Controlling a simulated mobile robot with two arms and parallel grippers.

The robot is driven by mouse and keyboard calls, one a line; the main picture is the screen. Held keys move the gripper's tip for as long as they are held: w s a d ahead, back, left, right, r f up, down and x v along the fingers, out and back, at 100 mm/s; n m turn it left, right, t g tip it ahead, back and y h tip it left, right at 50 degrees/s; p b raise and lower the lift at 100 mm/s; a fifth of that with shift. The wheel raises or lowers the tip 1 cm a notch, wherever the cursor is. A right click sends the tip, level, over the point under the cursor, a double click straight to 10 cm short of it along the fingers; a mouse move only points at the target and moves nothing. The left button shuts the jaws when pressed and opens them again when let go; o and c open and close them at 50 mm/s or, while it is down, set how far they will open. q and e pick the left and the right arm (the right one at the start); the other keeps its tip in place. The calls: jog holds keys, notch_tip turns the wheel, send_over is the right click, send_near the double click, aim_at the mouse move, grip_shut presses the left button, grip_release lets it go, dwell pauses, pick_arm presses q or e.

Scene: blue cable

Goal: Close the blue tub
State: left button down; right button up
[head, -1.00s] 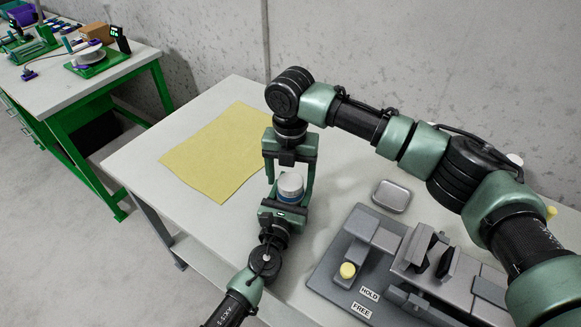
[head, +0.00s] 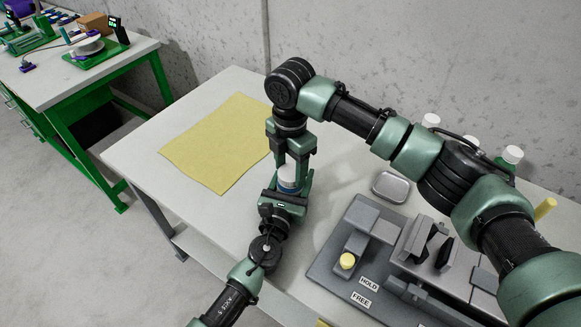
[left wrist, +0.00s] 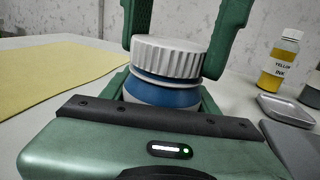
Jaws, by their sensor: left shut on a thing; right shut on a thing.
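The blue tub (head: 287,187) stands upright in my left gripper (head: 288,196), whose jaws are shut around its body. In the left wrist view, the tub (left wrist: 160,94) shows a blue body and a pale band. A white ridged lid (left wrist: 170,54) sits on top, looking slightly tilted, with a white rim just beneath it. I cannot tell whether it is fully seated. My right gripper (head: 291,168) points down from above and is shut on the lid. Its fingers hide part of the lid in the head view.
A yellow mat (head: 214,142) lies on the table to the left. A small grey tray (head: 390,186) and a grey fixture with HOLD and FREE labels (head: 362,299) are at right. A yellow ink bottle (left wrist: 279,61) stands behind the tray.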

jog(key=m, duration=0.7)
jog(key=shift+a, duration=0.1)
jog(key=m, duration=0.6)
jog(key=shift+m, duration=0.4)
jog(key=m, duration=1.3)
jog(key=shift+w+m, duration=0.1)
jog(key=shift+m, duration=0.2)
jog(key=o, duration=1.5)
jog(key=shift+o, duration=0.2)
